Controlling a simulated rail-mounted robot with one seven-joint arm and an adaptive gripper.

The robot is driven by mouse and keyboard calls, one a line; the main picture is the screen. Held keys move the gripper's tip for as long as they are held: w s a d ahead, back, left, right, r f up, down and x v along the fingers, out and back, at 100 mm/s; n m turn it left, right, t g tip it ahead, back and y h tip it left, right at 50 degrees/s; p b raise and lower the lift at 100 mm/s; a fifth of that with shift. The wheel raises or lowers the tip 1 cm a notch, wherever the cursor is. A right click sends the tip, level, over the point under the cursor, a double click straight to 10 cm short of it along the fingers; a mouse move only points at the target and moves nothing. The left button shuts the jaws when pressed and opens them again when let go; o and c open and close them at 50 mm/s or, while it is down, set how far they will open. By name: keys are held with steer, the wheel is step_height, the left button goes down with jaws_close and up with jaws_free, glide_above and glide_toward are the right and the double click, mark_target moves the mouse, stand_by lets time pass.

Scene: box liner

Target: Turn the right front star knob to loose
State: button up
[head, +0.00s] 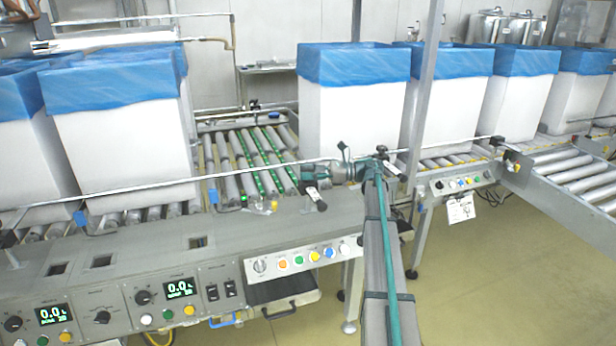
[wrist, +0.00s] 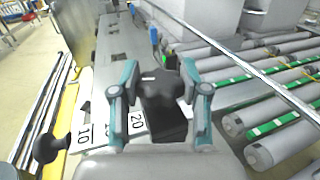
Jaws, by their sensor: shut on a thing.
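A black star knob (wrist: 163,92) sits between the teal fingers of my gripper (wrist: 161,76) in the wrist view. The fingers are closed on it from its left and right sides. A dark block shows just below the knob, between the fingers. In the head view my gripper (head: 342,172) is at the right end of the grey machine frame, beyond the end of my arm. The knob is too small and covered there to make out. Which way the knob is turned, and whether it is tight or loose, I cannot tell.
A white scale plate (wrist: 88,133) with numbers lies beside the gripper, near a black ball handle (wrist: 47,148). A thin metal guide rail (wrist: 215,50) runs close on the right, above rollers (wrist: 262,150). White boxes with blue liners (head: 352,95) stand behind.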

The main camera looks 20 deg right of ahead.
stand_by(0.4)
steer(key=o, duration=1.2)
steer(key=shift+c, duration=0.2)
steer(key=shift+d, duration=0.1)
steer(key=v, duration=1.1)
steer(key=shift+d, duration=0.45)
